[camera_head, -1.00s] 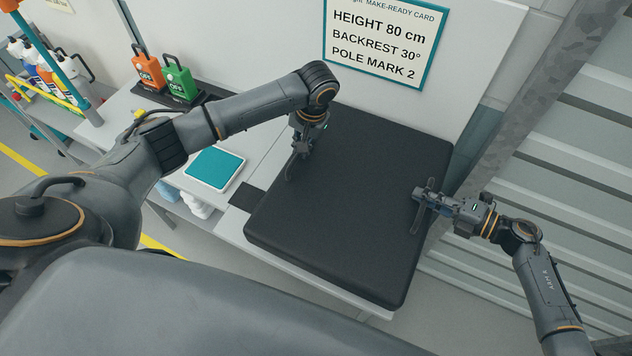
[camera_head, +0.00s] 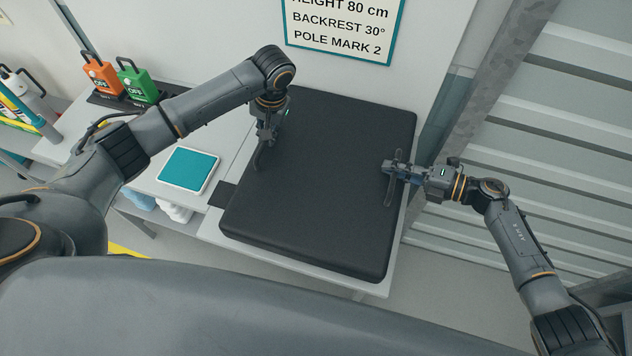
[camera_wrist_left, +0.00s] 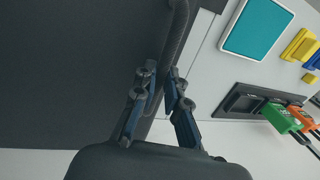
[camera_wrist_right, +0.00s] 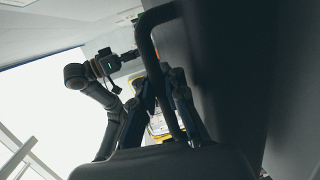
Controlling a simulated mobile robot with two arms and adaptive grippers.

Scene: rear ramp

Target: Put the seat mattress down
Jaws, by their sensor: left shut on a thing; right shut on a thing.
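The seat mattress (camera_head: 320,190) is a thick black rectangular pad lying level over a light grey table top (camera_head: 215,228). Whether its underside touches the top cannot be told. My left gripper (camera_head: 264,145) is shut on a dark loop handle on the mattress's left part; the left wrist view shows this handle (camera_wrist_left: 176,40) between the fingers. My right gripper (camera_head: 391,176) is shut on a similar handle near the right edge. The right wrist view shows that handle (camera_wrist_right: 150,45) between the fingers, beside the pad's dark face (camera_wrist_right: 235,80).
A teal-topped white tray (camera_head: 188,170) lies on the surface left of the mattress. Orange (camera_head: 101,75) and green (camera_head: 137,82) OFF-marked blocks stand behind it. A card (camera_head: 340,25) hangs on the back wall. A diagonal metal post (camera_head: 470,110) and slatted panel (camera_head: 560,140) are on the right.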

